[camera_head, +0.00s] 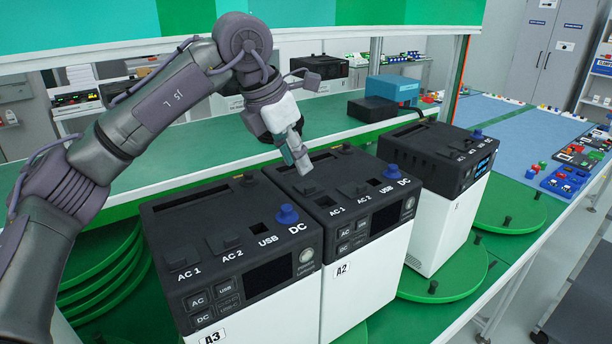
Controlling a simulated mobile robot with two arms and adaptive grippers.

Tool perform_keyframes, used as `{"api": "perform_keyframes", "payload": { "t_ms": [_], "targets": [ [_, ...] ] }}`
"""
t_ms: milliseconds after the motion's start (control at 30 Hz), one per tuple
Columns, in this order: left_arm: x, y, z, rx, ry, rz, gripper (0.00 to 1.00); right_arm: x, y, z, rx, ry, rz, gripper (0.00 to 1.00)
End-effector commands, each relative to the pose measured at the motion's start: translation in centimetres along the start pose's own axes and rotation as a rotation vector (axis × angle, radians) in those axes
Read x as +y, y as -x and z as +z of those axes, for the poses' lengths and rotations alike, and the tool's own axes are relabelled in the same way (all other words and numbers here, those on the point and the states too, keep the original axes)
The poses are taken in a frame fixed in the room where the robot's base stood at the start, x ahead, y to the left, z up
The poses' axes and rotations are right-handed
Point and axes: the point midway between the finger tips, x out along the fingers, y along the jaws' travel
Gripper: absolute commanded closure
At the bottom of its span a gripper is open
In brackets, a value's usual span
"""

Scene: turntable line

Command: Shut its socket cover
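Power station A2 (362,268) stands in the middle, black on top and white below. Its top has sockets labelled AC 1, AC 2, USB and DC, with a blue knob (391,171) at DC. A dark square recess (325,202) shows by AC 1, and a raised black cover (361,187) by AC 2. My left gripper (304,166) points down just above A2's top, behind the AC 1 label. I cannot tell whether it touches a cover there, and its finger gap is not clear. My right gripper is not in view.
Power station A3 (262,316) stands close against A2 on the left, with its own blue knob (287,214). A third station (446,211) stands to the right on a green turntable disc (512,211). A teal box (392,89) and a black box (371,109) sit on the shelf behind.

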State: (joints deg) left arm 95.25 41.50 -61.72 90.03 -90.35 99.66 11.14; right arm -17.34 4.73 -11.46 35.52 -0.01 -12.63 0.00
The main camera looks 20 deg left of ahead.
Motion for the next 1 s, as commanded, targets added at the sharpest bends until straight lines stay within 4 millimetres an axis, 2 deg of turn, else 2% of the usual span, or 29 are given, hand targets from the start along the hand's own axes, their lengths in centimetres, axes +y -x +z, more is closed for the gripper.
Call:
{"api": "perform_keyframes", "payload": {
  "t_ms": [100,300,500,733,933,1000],
  "targets": [
    [0.0,-2.3,0.0,0.004,0.001,-0.002,0.67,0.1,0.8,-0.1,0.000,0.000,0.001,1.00],
    [0.0,-5.1,0.0,0.002,0.000,-0.002,0.67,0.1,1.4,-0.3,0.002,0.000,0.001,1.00],
    [0.0,-6.1,0.0,0.000,-0.001,0.000,0.67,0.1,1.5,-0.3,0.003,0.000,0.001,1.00],
    [0.0,-6.2,0.0,0.000,-0.001,0.000,0.67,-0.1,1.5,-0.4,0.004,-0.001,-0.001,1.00],
    [0.0,-6.1,0.0,0.000,-0.001,0.000,1.00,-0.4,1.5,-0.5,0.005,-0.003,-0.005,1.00],
    [0.0,-6.1,0.0,0.000,-0.001,0.000,1.00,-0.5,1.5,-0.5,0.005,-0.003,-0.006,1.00]
  ]
}}
